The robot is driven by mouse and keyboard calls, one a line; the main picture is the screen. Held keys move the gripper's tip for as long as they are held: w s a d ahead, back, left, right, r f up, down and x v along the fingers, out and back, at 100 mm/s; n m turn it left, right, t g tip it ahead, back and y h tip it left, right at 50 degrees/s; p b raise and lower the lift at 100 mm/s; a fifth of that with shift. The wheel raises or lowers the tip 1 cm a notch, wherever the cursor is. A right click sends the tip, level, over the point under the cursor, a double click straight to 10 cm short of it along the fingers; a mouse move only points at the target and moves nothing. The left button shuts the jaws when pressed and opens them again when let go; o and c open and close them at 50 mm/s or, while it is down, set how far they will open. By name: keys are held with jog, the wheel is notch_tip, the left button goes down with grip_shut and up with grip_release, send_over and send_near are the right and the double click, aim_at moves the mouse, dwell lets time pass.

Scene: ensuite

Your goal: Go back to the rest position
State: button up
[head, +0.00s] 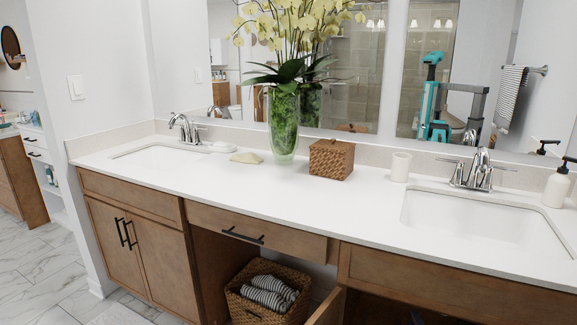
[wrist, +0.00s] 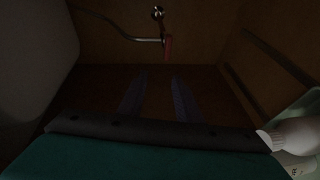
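My gripper (wrist: 159,78) shows in the dark wrist view, inside the brown cabinet space under the right-hand sink. Its two fingers are apart with nothing seen between them. In the head view the gripper is hidden below the counter. Only a small blue piece of my arm shows at the bottom edge, in the dark cabinet opening.
In the wrist view a pipe with a red part (wrist: 168,47) is ahead, a pale rounded shape (wrist: 28,50) at left, and a white-capped bottle (wrist: 292,134) close at lower right. In the head view a cabinet door (head: 327,309) stands open beside a wicker basket (head: 240,305).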

jog(key=s+a+f+m+g+p, duration=0.1)
jog(key=a+f+g+p, duration=0.15)
jog(key=a, duration=0.35)
jog(key=s+a+f+m+g+y+p, duration=0.1)
jog(key=a+p, duration=0.3)
jog(key=a, duration=0.2)
jog(key=s+a+f+m+g+p, duration=0.1)
jog(key=a+f+g+p, duration=0.15)
jog(key=a, duration=0.35)
jog(key=s+a+f+m+g+p, duration=0.3)
jog(key=s+a+f+g, duration=0.15)
jog(key=s, duration=0.65)
jog(key=s+a+f+m+g+p, duration=0.25)
jog(key=s+a+m+g, duration=0.2)
jog(key=s, duration=0.55)
jog(key=s+a+r+m+g+y, duration=0.1)
jog(key=s+m+g, duration=0.1)
jog(key=s, duration=0.5)
jog(key=s+a+r+m+g+y, duration=0.1)
jog(key=s+a+m+g, duration=0.1)
jog(key=s+g, duration=0.3)
jog(key=s, duration=0.2)
jog(key=shift+s+a+r, duration=0.2)
jog(key=shift+s+r, duration=0.05)
jog(key=shift+s, duration=0.1)
